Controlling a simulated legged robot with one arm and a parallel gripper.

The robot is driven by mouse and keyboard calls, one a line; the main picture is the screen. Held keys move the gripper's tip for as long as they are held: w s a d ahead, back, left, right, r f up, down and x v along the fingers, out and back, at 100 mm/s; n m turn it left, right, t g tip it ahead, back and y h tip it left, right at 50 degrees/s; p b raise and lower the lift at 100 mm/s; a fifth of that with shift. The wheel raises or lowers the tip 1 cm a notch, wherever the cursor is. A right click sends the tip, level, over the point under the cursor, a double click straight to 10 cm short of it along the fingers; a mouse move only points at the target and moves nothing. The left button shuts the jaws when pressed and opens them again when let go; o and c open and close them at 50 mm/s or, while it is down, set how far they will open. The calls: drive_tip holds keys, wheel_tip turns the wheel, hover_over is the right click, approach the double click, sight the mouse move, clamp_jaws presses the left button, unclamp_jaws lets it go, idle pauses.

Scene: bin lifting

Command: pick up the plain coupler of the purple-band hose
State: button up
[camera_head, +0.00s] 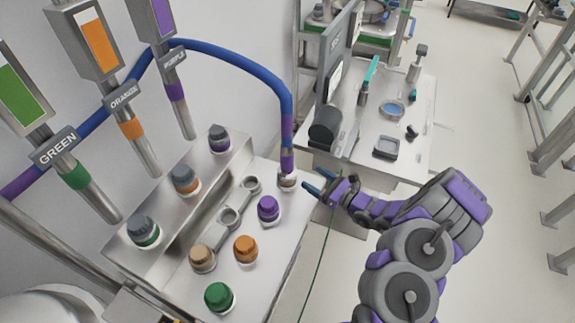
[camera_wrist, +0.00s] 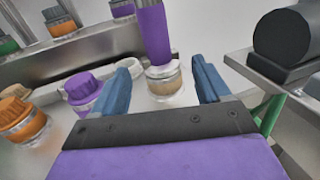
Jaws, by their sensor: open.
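A blue hose (camera_head: 225,52) arches from the left and hangs down to the tray's right edge, with a purple band (camera_head: 287,132) near its lower end. Its plain metal coupler (camera_head: 287,170) stands upright, seated at a pale round fitting on the tray. My gripper (camera_head: 316,181) is open and empty, just right of the coupler and apart from it. In the wrist view, the purple band (camera_wrist: 153,30) rises above the coupler (camera_wrist: 163,80), which appears between and beyond my two blue fingers (camera_wrist: 163,65).
The metal tray (camera_head: 285,222) carries purple (camera_head: 268,208), orange (camera_head: 245,249) and green (camera_head: 219,297) caps. Signs marked GREEN, ORANGE and PURPLE (camera_head: 174,56) stand at the left. A white table (camera_head: 415,130) with a monitor and small tools is behind my arm.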

sight(292, 166)
drive_tip(key=b+x, duration=0.1)
drive_tip(key=x, duration=0.8)
drive_tip(key=shift+s+f, duration=0.1)
drive_tip(key=shift+s, duration=0.05)
drive_tip(key=shift+b+x, duration=0.65)
drive_tip(key=shift+x, duration=2)
drive_tip(key=shift+s+f, duration=0.1)
drive_tip(key=shift+c, duration=0.4)
drive_tip(key=c, duration=1.3)
